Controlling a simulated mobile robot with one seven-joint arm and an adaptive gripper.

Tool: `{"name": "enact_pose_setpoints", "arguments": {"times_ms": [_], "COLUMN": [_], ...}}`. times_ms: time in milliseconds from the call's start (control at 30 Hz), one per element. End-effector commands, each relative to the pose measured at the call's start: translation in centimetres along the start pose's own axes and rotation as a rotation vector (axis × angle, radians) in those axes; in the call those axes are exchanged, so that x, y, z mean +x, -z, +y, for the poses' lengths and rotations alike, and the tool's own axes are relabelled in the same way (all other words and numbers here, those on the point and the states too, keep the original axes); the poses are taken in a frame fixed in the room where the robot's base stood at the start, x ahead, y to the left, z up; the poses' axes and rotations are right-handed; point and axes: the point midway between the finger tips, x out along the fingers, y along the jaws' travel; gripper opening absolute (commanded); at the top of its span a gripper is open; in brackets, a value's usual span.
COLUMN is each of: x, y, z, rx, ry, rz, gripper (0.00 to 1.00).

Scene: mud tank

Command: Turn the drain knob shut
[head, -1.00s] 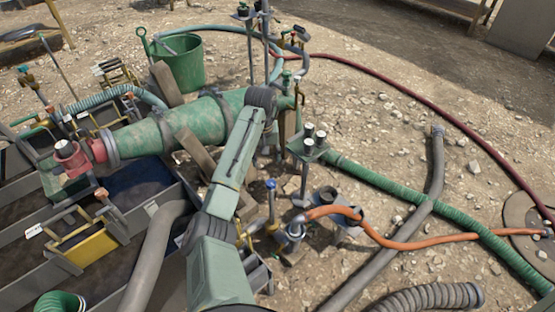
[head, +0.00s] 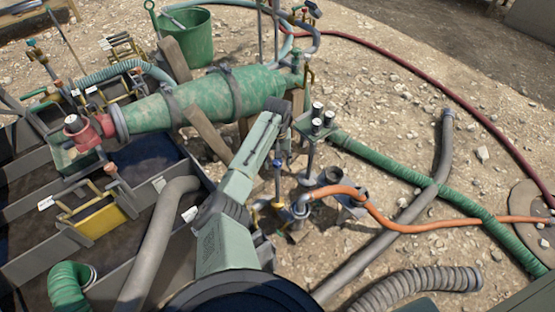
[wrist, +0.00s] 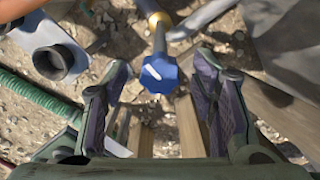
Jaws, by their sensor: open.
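The blue knob (wrist: 159,74), with a white mark on its face, sits on top of an upright metal stem with a brass collar. My gripper (wrist: 162,82) is open in the wrist view, one finger on each side of the knob's line. The knob shows just beyond or between the fingertips, with visible gaps on both sides; its exact depth is hard to tell. In the head view the blue knob (head: 277,163) stands just below the end of my arm, left of the orange hose fitting. My fingers are not clearly visible there.
A green tank (head: 205,103) lies behind the arm. An orange hose (head: 372,228), a green ribbed hose (head: 390,178) and a grey pipe (head: 400,225) cross the gravel. A yellow-framed gate (head: 95,215) stands left.

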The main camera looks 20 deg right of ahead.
Motion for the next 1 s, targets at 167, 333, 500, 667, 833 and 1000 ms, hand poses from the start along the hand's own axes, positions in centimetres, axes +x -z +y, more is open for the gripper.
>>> {"name": "enact_pose_setpoints", "arguments": {"times_ms": [167,333,500,667,833,1000], "x": [0.03,0.01,-0.01,-0.02,-0.02,-0.03], "y": [0.0,0.0,0.01,0.01,0.02,0.02], "z": [0.02,0.01,0.01,0.01,0.0,0.0], "rx": [0.0,0.0,0.0,0.0,0.0,0.001], "ry": [0.0,0.0,0.0,0.0,0.0,0.0], "rz": [0.0,0.0,0.0,0.0,0.001,0.001], "gripper": [0.53,0.43,0.32,0.21,0.1,0.04]}}
